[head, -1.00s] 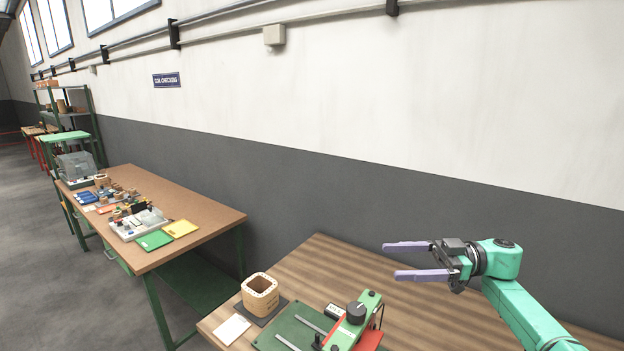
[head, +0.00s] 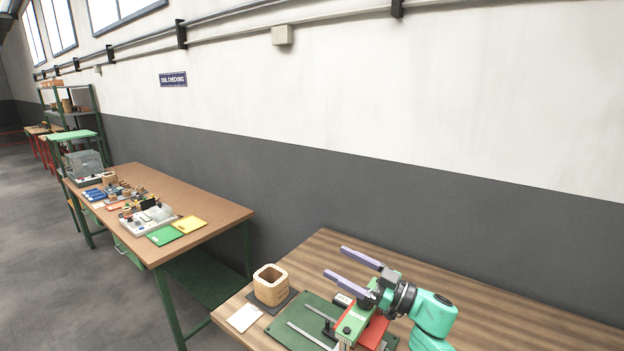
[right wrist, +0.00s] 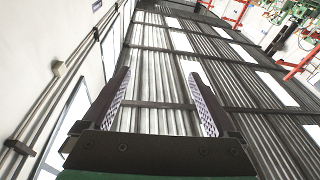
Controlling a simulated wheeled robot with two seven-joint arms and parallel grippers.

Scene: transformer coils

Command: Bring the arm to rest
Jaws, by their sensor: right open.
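My right gripper (head: 350,267) is open and empty, with its two purple fingers spread and pointing left above the near wooden table (head: 490,308). My green right arm comes in from the lower right and hides part of the green fixture. In the right wrist view my two fingers (right wrist: 160,100) stand apart with nothing between them, against the roof and upper wall. My left gripper is not in view.
Below the gripper are a green plate with rails (head: 290,318) and a green fixture (head: 352,322). A wooden coil (head: 270,286) sits left of them, beside a white card (head: 244,318). A second bench (head: 190,190) stands further left. The wall runs behind.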

